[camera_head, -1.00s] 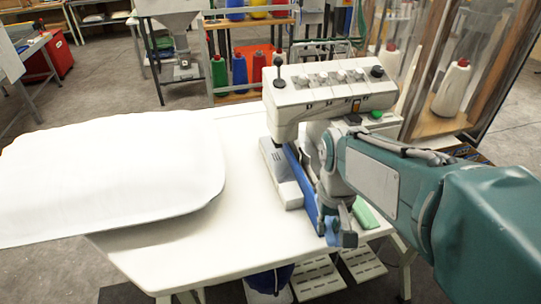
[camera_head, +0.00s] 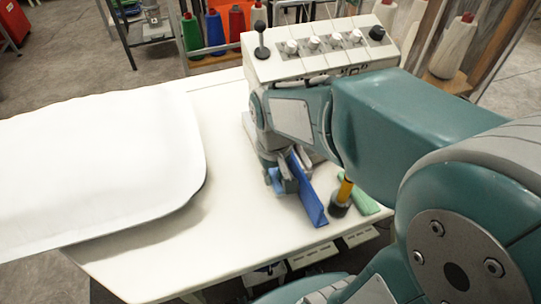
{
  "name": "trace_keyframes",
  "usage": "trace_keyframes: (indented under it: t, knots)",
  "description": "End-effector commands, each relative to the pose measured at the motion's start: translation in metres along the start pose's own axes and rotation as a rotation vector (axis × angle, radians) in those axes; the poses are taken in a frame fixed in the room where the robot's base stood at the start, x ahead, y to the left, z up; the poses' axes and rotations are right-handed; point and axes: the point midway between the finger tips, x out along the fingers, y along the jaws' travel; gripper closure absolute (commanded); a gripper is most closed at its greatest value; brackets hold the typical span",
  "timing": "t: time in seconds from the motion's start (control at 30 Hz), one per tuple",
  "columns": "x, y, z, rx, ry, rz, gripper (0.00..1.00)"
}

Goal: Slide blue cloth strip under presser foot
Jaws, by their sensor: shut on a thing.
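The blue cloth strip (camera_head: 311,205) lies on the white table, its near end towards the front edge. My gripper (camera_head: 284,177) is shut on the strip around its far part, low beside the sewing machine. Part of the strip shows blue on the left side of the fingers. The sewing machine (camera_head: 312,60) is white, with a row of knobs on top, and stands at the back right of the table. My arm covers much of its front. The presser foot is hidden, so I cannot tell whether the strip is under it.
A yellow and black tool (camera_head: 342,196) stands close right of the strip, beside a green piece (camera_head: 361,194). The white table (camera_head: 180,265) is clear at front left. Thread cones (camera_head: 449,48) stand at the back right.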

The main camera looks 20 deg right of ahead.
Motion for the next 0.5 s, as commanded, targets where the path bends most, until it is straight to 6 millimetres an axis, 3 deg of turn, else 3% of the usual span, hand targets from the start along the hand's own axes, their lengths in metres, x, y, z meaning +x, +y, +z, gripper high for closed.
trace_keyframes:
  t: [0.5]
  knots:
    - [0.005,0.0,-0.046,0.0,0.001,0.0,1.0]
